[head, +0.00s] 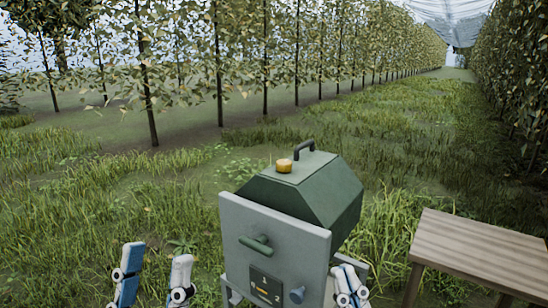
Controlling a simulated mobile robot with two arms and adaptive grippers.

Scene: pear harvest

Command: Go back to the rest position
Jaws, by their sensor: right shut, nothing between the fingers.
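My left gripper (157,254) is at the lower left, pointing up. Its blue-and-white finger and its pale finger stand clearly apart, with only grass showing between them. My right gripper (345,270) is at the bottom, in front of the right edge of the machine's grey panel. Its fingers are close together, shut, with nothing seen between them. The arms behind both grippers are cut off by the lower edge of the view.
A green machine (310,195) with a grey front panel (235,220) stands in the centre, close to my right gripper. A yellow-orange knob (284,165) sits on top. A wooden table (480,250) is at the lower right. Grass surrounds them; tree rows stand behind.

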